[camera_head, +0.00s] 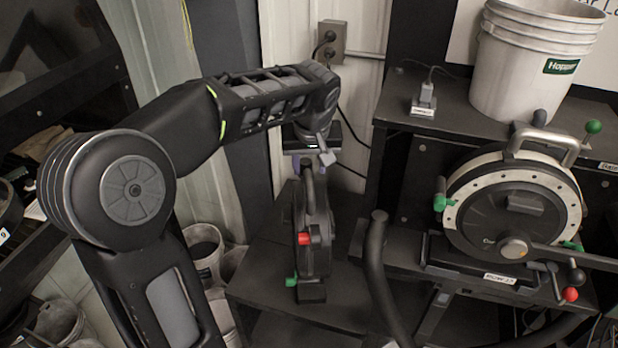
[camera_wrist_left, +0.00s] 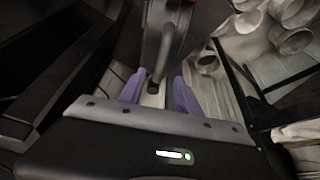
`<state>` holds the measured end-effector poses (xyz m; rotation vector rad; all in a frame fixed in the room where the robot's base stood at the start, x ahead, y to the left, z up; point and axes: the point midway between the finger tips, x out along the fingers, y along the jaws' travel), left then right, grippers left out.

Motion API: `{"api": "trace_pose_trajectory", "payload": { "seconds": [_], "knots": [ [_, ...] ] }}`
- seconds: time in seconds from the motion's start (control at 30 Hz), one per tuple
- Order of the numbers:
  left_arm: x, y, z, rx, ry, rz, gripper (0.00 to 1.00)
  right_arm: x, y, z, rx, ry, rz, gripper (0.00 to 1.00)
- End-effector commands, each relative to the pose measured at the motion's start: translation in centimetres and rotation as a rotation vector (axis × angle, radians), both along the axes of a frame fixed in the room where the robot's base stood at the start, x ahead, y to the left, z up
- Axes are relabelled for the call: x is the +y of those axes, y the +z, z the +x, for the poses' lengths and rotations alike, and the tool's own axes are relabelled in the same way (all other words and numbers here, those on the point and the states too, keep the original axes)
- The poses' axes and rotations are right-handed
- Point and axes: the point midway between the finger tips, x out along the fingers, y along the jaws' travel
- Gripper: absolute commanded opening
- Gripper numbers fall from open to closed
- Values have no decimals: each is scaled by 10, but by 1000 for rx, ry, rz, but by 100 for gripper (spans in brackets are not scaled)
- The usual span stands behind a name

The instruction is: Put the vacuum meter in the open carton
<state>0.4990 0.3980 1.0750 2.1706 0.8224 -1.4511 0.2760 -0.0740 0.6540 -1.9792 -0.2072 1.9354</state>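A dark, disc-shaped meter (camera_head: 314,245) with a red knob, a green tab and a loop handle stands upright, seen nearly edge-on, on a low dark shelf. My left gripper (camera_head: 304,166) is directly above it, at the top of the handle. In the left wrist view my gripper's purple fingers (camera_wrist_left: 158,92) are apart, with the dark handle (camera_wrist_left: 165,45) reaching toward the gap between them. I cannot tell whether they touch it. A second round meter (camera_head: 513,210) with a pale ring sits on the stand at right. I see no open carton. My right gripper is not in view.
The low shelf (camera_head: 262,290) has some bare surface beside the meter. A white bucket (camera_head: 535,65) and a small grey device (camera_head: 424,100) stand on the upper bench at right. Several buckets (camera_head: 203,250) crowd the floor at left. A wall outlet (camera_head: 330,42) is behind.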

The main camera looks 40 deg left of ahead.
Motion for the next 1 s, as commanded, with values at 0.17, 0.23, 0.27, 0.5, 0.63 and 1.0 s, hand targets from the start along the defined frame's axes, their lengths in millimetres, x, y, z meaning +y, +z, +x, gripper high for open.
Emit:
{"api": "trace_pose_trajectory", "payload": {
  "seconds": [0.17, 0.23, 0.27, 0.5, 0.63, 1.0],
  "knots": [
    [-7, 28, -8, -3, 0, 1, 40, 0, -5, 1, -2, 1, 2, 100],
    [-9, 35, -11, -2, 0, 1, 40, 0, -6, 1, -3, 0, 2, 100],
    [-10, 37, -11, -1, 0, 0, 40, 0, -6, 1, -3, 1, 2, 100],
    [-11, 42, -13, 0, -1, 0, 40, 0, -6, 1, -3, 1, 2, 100],
    [-11, 41, -13, 0, -1, 0, 40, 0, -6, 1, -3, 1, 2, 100],
    [-11, 38, -13, 2, -1, 0, 47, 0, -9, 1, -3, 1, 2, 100]
  ]
}}
